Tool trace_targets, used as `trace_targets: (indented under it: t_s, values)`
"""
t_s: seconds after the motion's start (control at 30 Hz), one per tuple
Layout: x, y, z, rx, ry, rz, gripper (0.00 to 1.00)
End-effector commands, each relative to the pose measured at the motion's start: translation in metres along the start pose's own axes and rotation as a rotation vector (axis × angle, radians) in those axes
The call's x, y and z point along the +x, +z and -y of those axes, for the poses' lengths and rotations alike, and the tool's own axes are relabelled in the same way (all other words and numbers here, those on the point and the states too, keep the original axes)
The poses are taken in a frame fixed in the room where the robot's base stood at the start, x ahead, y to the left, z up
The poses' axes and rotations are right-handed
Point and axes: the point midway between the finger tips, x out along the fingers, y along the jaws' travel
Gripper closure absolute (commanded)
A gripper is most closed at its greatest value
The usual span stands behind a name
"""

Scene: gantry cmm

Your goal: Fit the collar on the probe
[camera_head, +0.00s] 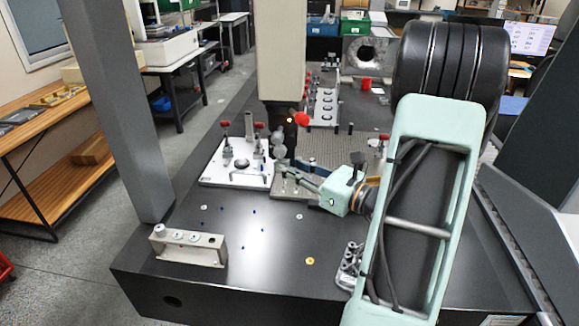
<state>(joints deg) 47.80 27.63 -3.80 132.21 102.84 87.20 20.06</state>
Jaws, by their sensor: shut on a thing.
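The probe head (281,112) hangs dark under the pale vertical column, above the middle of the black table. Small grey rounded pieces (278,139) show just below it; their exact shapes are too small to tell. My gripper (281,166) reaches in from the right, low beside these pieces and below the probe head. It is shut on a small grey thing that I take to be the collar, mostly hidden at the fingertips. I cannot tell whether the collar touches the probe.
A white fixture plate (215,174) with red-handled clamps lies left of my gripper. A grey grid plate (335,150) lies behind it. A beige stand (188,245) with round pieces stands front left. A grey post (122,110) rises at the left. The front middle of the table is mostly clear.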

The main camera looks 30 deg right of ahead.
Motion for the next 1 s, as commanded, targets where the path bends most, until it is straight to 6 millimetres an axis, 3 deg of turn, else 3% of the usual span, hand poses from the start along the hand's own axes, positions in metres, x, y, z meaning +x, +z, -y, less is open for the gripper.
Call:
trace_targets:
  t_s: [0.27,0.3,0.5,0.8,1.0]
  values:
    - [0.0,-0.001,0.0,0.001,0.0,-0.002,1.0]
    - [0.0,-0.001,0.0,0.001,0.0,-0.002,0.79]
    - [0.0,-0.001,0.0,0.001,0.0,-0.002,0.59]
    - [-0.003,-0.001,0.0,0.001,-0.001,-0.002,0.59]
    - [-0.03,-0.001,0.002,0.001,-0.006,-0.002,0.59]
